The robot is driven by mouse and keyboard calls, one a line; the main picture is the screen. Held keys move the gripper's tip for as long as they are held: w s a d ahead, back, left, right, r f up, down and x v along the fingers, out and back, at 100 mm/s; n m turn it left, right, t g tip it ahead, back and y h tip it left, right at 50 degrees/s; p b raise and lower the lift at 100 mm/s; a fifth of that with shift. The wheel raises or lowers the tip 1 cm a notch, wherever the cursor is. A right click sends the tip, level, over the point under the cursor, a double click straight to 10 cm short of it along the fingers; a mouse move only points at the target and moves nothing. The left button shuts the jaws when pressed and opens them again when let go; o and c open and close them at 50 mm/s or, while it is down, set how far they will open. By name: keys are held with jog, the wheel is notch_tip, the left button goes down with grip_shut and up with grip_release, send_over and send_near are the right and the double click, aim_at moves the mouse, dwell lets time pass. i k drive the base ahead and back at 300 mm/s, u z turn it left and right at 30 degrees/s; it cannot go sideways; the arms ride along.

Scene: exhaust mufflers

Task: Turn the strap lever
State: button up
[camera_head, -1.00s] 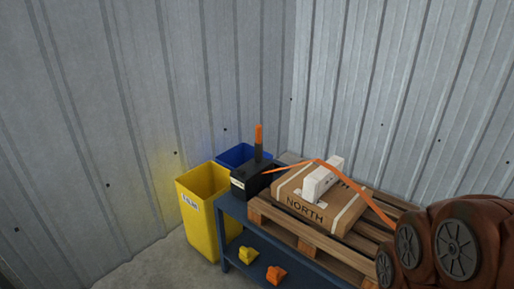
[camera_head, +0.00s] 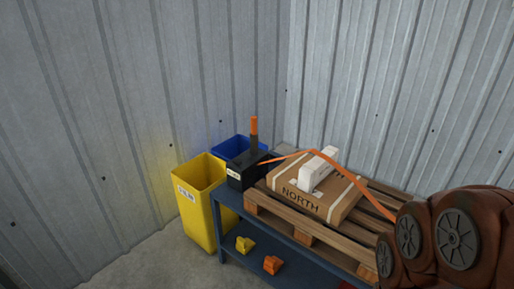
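The strap lever (camera_head: 254,130) stands upright, with an orange grip on a dark shaft. It rises from a black box (camera_head: 246,170) at the left end of the blue bench. An orange strap (camera_head: 345,171) runs from the black box over a white block (camera_head: 319,168) and down to the right. The white block sits on a cardboard box (camera_head: 302,202) marked NORTH, which lies on a wooden pallet (camera_head: 290,225). My gripper is not in view.
A yellow bin (camera_head: 197,210) stands left of the bench, and a blue bin (camera_head: 228,149) stands behind its left end. The blue bench (camera_head: 228,214) has a lower shelf with a yellow piece (camera_head: 244,244) and an orange piece (camera_head: 272,264). Rusty-brown rounded parts with grey wheel-like discs (camera_head: 458,235) fill the lower right. Corrugated walls close the corner.

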aim_at(254, 136)
jog(key=z, duration=0.05)
jog(key=k, duration=0.45)
jog(key=u, duration=1.2)
jog(key=i, duration=2.05)
jog(key=z, duration=0.65)
jog(key=i, duration=0.65)
jog(key=z, duration=0.1)
